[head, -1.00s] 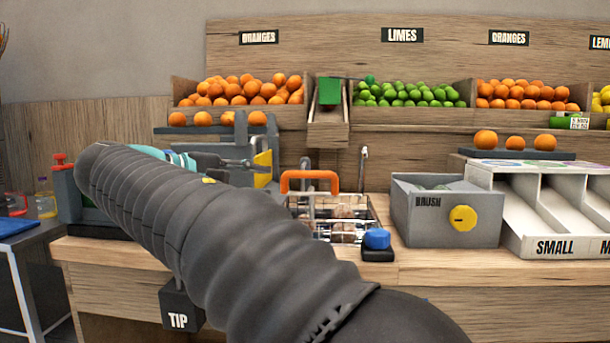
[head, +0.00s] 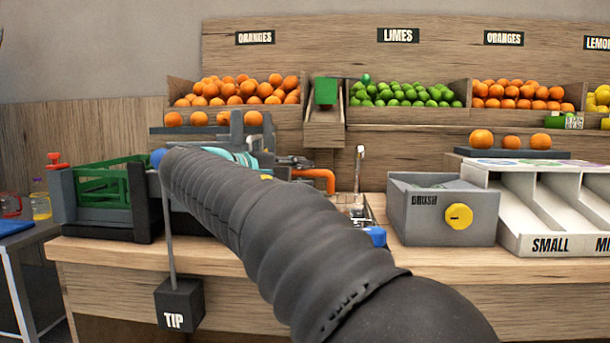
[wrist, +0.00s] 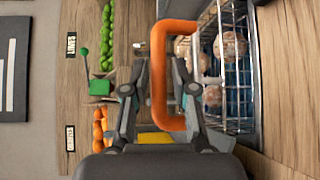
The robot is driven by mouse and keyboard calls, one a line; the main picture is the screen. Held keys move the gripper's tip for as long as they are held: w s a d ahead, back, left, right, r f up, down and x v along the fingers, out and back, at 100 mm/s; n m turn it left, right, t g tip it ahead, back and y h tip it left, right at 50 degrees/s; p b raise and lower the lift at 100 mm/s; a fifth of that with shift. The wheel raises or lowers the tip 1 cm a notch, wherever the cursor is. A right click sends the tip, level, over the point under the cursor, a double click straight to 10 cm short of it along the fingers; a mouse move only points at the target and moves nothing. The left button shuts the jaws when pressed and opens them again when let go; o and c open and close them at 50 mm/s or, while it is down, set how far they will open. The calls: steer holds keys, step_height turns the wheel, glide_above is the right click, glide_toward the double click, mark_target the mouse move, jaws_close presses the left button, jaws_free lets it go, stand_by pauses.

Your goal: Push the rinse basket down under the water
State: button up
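The rinse basket (wrist: 247,75) is a wire basket with an orange handle (head: 318,178). In the wrist view it stands at the right, with several brownish round fruits (wrist: 232,46) in it and blue showing beneath them. In the head view my arm hides most of the basket. My gripper (wrist: 160,90) is open, its two fingers apart. In the wrist view the long bar of the orange handle (wrist: 158,85) runs between the fingers; I cannot tell whether they touch it. In the head view my gripper (head: 298,164) is at the handle's left end.
A grey brush box (head: 425,215) with a yellow knob stands right of the basket, then white sorting chutes (head: 520,215). A blue button (head: 376,236) is in front of the basket. A green crate (head: 108,185) stands left. A tap (head: 358,170) rises behind.

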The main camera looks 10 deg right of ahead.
steer(key=shift+w+d, duration=0.25)
steer(key=shift+d, duration=0.25)
jaws_close()
step_height(320, 180, down, 11)
steer(key=b, duration=0.6)
jaws_free()
steer(key=shift+r, duration=0.1)
steer(key=shift+a, duration=0.15)
